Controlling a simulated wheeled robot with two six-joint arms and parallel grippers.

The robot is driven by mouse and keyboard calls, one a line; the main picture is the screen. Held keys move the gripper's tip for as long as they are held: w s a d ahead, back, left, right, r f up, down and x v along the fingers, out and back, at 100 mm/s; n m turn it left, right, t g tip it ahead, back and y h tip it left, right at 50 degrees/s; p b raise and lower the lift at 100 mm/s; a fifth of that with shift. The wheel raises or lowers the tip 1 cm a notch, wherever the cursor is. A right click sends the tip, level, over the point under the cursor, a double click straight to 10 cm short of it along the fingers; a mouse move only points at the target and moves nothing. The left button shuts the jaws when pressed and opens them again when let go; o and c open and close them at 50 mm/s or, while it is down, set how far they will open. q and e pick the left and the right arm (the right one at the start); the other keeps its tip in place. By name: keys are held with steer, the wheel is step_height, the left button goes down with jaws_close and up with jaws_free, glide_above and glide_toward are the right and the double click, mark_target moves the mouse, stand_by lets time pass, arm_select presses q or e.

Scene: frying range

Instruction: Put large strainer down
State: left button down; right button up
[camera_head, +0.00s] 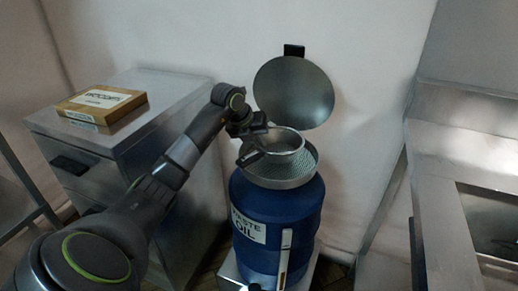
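The large strainer (286,142), a round metal piece with a raised rim, sits in a wide, shallow perforated metal bowl (302,171) at the top of the blue waste oil drum (262,205). My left gripper (259,139) is at the left side of the strainer's rim. Its two dark fingers look spread apart, one above the other. Whether a finger touches the rim cannot be told. The strainer's underside and part of its left side are hidden. My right gripper is not in view.
The drum's round lid (293,92) stands open behind the strainer. A cardboard box (102,106) lies on a metal cabinet (175,90) at the left. A metal counter with a basin (440,205) is at the right. The wall is close behind the drum.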

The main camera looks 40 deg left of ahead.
arm_select(q)
step_height(320, 180, down, 3)
steer(key=shift+r, duration=0.2)
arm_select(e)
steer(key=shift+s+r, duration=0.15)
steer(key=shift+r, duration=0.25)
arm_select(q)
steer(key=shift+f, duration=0.1)
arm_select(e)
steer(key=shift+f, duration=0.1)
arm_select(q)
steer(key=c, duration=1.6)
jaws_free()
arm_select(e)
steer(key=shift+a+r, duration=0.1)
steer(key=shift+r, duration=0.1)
